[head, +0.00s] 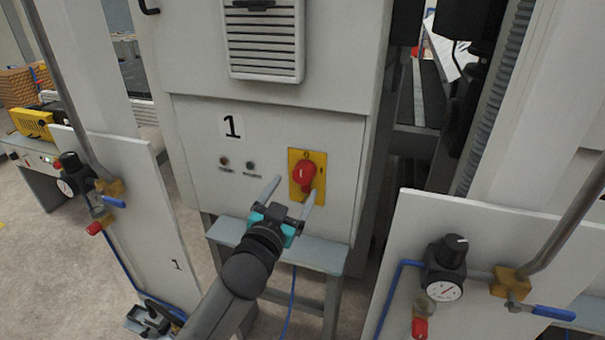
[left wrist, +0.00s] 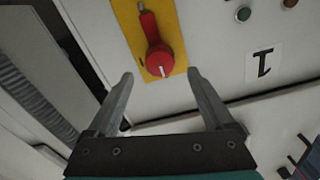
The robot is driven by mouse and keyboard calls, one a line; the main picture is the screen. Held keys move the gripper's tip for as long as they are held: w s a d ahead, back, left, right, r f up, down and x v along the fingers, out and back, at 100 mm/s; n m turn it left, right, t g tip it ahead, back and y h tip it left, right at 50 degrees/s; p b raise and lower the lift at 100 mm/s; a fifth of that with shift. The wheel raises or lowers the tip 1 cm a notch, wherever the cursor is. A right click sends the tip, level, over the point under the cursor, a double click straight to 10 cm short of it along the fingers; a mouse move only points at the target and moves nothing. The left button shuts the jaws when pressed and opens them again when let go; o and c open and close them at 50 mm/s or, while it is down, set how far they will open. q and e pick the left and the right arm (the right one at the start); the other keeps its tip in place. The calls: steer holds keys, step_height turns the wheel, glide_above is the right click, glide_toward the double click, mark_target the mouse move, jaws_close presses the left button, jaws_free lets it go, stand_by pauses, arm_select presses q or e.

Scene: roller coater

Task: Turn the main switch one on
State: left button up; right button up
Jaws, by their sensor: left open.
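The main switch (head: 304,174) is a red rotary knob on a yellow plate (head: 294,158), on the white cabinet panel marked 1. It also shows in the left wrist view as a red knob (left wrist: 159,61) with a white mark, on the yellow plate (left wrist: 133,20). My left gripper (head: 290,191) is open and empty, its two fingers apart, in front of and just below the switch. In the left wrist view the fingers (left wrist: 162,86) point towards the knob, which lies between and beyond their tips. I see no contact. My right gripper is not in view.
Two small indicator buttons (head: 237,164) sit left of the switch under the label 1 (head: 232,126). A grey ledge (head: 318,251) runs below the panel. White boards with pressure regulators stand at left (head: 68,178) and right (head: 447,262).

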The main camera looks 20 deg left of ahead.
mark_target(301, 177)
arm_select(q)
steer(key=shift+w+d, duration=0.1)
steer(key=shift+w, duration=3.25)
jaws_close()
